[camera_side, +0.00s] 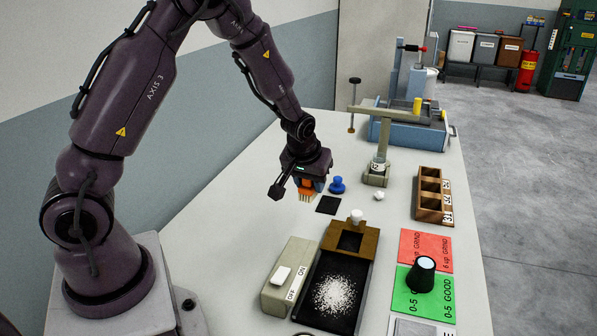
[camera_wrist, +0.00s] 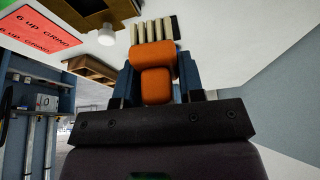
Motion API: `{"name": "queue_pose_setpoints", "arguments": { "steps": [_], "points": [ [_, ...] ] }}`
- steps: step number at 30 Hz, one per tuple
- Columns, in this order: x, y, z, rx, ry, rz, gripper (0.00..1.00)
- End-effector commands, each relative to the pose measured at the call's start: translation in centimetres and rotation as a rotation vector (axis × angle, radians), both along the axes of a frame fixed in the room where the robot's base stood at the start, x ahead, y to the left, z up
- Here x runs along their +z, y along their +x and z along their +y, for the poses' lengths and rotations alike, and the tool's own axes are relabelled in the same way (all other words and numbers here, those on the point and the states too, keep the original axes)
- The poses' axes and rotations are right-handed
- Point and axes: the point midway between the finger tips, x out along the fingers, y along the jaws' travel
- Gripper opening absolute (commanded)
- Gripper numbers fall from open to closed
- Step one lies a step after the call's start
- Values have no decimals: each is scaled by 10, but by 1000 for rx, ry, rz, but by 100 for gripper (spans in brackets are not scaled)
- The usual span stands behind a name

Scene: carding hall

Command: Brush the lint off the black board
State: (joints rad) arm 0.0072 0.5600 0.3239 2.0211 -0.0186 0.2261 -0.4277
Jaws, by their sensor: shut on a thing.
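My gripper (camera_side: 308,181) is shut on an orange brush (camera_side: 306,189) with pale bristles. In the wrist view the orange brush (camera_wrist: 155,62) sits between the dark blue fingers, its bristles pointing away from the gripper. In the side view the brush is behind the black board (camera_side: 318,275), apart from it, near a small dark square pad (camera_side: 328,205). The black board lies at the front of the table, with a patch of white lint (camera_side: 336,295) spread over its middle.
A brown wooden frame (camera_side: 369,238) stands at the board's back end, and an OFF/ON switch box (camera_side: 283,289) at its left. A black knob-shaped thing (camera_side: 422,272) stands on the green card (camera_side: 410,307). A blue knob (camera_side: 337,185) is close beside my gripper. A wooden compartment rack (camera_side: 432,200) is at right.

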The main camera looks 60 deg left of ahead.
Motion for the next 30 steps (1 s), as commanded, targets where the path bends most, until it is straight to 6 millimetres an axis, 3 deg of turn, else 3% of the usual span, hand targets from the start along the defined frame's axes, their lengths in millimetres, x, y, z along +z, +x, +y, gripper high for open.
{"name": "queue_pose_setpoints", "arguments": {
  "steps": [1, 6, 12, 15, 19, 30],
  "points": [
    [-6, 4, -24, -55, -2, 4, 17],
    [-23, 6, -90, -137, 2, 5, 17],
    [-34, 1, -135, -99, 4, 2, 17],
    [-37, -2, -141, -25, 3, 0, 17],
    [-36, -3, -134, 75, 2, -1, 17],
    [-61, -3, -134, 104, 1, 1, 17]
  ]
}}
